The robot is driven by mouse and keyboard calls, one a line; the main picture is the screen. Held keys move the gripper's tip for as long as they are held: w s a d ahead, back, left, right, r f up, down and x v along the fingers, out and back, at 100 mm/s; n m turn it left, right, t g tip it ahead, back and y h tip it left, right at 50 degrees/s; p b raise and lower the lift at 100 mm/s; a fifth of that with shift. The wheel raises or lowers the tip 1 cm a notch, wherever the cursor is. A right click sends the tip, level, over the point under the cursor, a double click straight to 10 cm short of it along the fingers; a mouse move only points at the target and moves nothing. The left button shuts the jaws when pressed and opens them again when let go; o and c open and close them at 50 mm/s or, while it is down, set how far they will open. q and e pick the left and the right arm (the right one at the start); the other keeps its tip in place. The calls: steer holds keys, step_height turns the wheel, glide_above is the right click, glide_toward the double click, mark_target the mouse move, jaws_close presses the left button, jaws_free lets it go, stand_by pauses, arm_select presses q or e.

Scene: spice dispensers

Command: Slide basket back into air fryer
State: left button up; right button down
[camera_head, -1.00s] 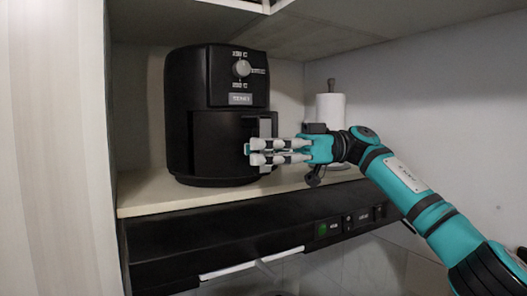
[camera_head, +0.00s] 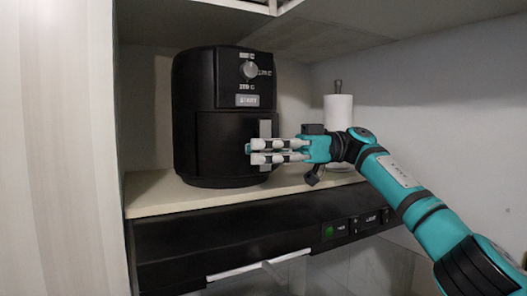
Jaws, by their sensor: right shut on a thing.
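The black air fryer (camera_head: 190,110) stands upright on the shelf, with a round dial near its top. Its basket front (camera_head: 222,142) sits nearly flush with the body; I cannot tell whether a small gap is left. The grey upright basket handle (camera_head: 265,128) is on the front's right side. My right gripper (camera_head: 252,152) reaches in from the right and is shut on the handle, its fingers covering the lower part. My left gripper is not in view.
The pale shelf (camera_head: 150,198) has a clear strip along its front edge. A paper towel roll (camera_head: 338,112) stands behind my right arm. A black range hood (camera_head: 280,222) with buttons is below. A cupboard overhangs above, and a pale panel (camera_head: 60,150) closes the left side.

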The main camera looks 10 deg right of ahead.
steer(key=shift+w+a+r, duration=0.1)
steer(key=shift+w+a, duration=0.15)
steer(key=shift+w, duration=0.45)
stand_by(0.5)
steer(key=c, duration=1.4)
jaws_free()
steer(key=o, duration=0.3)
steer(key=shift+a, duration=0.1)
steer(key=shift+o, duration=0.2)
steer(key=shift+w+f, duration=0.1)
steer(key=shift+f, duration=0.1)
